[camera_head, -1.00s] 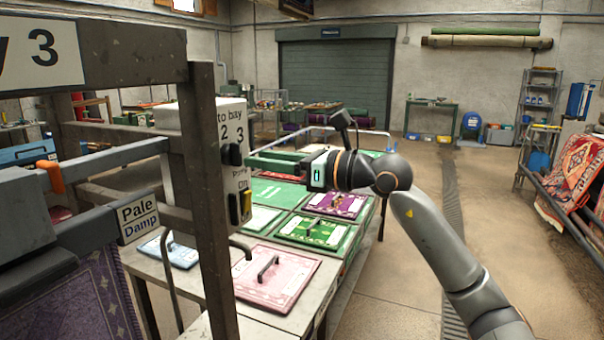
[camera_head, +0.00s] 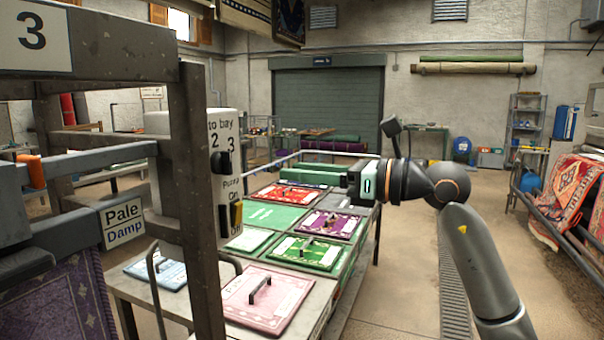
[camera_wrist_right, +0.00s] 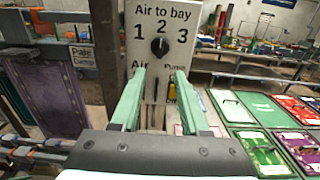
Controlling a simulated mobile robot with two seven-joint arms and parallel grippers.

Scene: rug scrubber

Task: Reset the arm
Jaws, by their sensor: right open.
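My right gripper (camera_head: 300,172) reaches in from the right, with its green fingers pointing left. In the right wrist view (camera_wrist_right: 159,78) its two fingers stand apart with nothing between them. The white control box (camera_head: 190,140) stands left of the fingertips, apart from them in the head view. In the wrist view the box (camera_wrist_right: 195,25) reads "Air to bay 1 2 3". It has a black knob (camera_wrist_right: 159,46), which also shows in the head view (camera_head: 221,163). Below the knob are a black switch (camera_head: 224,216) and a yellow one (camera_head: 236,216). My left gripper is out of view.
A dark metal frame (camera_head: 195,200) with a "3" sign (camera_head: 35,38) and a "Pale Damp" tag (camera_head: 123,222) stands at left. A table holds several coloured panels with handles, including a pink one (camera_head: 285,310). Open floor (camera_head: 395,290) lies right of the table.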

